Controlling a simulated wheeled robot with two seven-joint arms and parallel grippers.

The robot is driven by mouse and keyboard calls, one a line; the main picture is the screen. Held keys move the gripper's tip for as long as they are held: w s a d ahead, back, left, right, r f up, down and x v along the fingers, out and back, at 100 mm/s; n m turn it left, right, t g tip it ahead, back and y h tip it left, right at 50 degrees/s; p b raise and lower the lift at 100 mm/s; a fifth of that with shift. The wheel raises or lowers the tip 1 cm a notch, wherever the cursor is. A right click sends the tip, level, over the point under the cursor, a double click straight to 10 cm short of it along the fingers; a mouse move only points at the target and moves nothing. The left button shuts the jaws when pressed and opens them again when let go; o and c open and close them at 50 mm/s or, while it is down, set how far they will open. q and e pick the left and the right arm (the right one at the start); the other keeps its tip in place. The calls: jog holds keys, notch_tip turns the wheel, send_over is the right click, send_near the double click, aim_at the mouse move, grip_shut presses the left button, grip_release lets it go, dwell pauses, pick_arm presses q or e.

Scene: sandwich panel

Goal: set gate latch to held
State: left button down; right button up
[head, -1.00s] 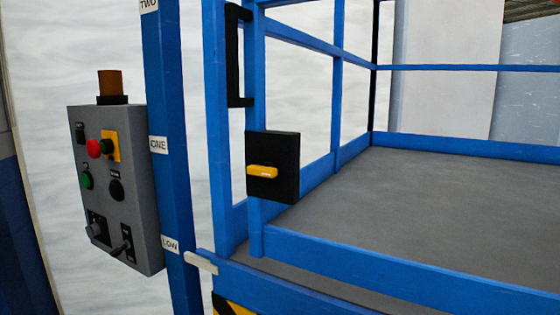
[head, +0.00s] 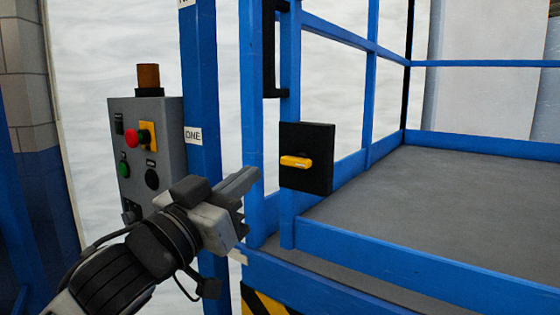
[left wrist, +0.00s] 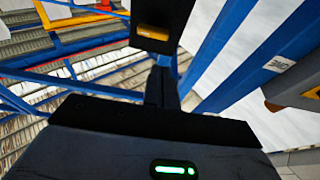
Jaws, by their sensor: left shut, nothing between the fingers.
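The gate latch is a black box (head: 318,172) with a yellow handle (head: 296,162), fixed to the blue gate post. The handle lies roughly level across the box. In the left wrist view the black box (left wrist: 173,12) and yellow handle (left wrist: 153,33) show at the top. My left gripper (head: 250,190) is shut and empty, to the left of the latch and a little lower, apart from it. In the left wrist view its fingers (left wrist: 162,85) point toward the latch. My right gripper is not in view.
A grey control box (head: 150,145) with buttons and an orange beacon (head: 149,77) stands left, partly behind my left arm. A blue mast (head: 201,90) is labelled ONE. A black vertical handle (head: 269,50) is above the latch. The grey platform floor (head: 430,210) is clear.

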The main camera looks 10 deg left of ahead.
pick_arm(q)
jog(key=r, duration=0.1)
jog(key=s+r, duration=0.1)
jog(key=shift+r+t, duration=0.3)
jog(key=shift+r, duration=0.05)
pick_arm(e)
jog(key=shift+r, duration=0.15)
pick_arm(q)
jog(key=shift+w, duration=0.1)
notch_tip(320, 180, up, 4)
jog(key=p, duration=0.3)
send_over(299, 161)
jog(key=a, duration=0.3)
jog(key=shift+f, duration=0.1)
notch_tip(299, 161, down, 3)
jog(key=shift+f+b, duration=0.15)
jog(key=shift+b, duration=0.15)
jog(key=shift+f, duration=0.6)
jog(key=shift+s, duration=0.2)
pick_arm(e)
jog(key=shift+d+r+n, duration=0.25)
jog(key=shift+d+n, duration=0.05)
